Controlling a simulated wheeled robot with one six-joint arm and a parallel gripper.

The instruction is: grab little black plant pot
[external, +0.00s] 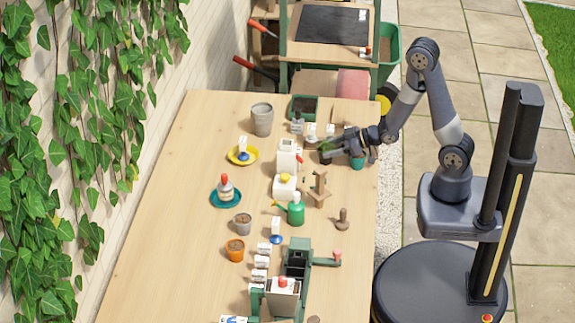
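A small dark pot, which looks like the little black plant pot (325,158), stands on the table near its right side, partly hidden by my gripper. My gripper (328,147) reaches in from the right, low over the table, with its fingertips at or just above this pot. The view is too small to tell whether the fingers touch the pot or how far apart they are. A teal pot (357,163) stands just right of the dark pot, below my gripper's body.
A white bottle (287,158) and small labelled items (312,132) stand close to the gripper. A wooden stand (320,190), a green watering can (295,208) and a grey pot (262,119) are nearby. The table's left part (165,220) is clear.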

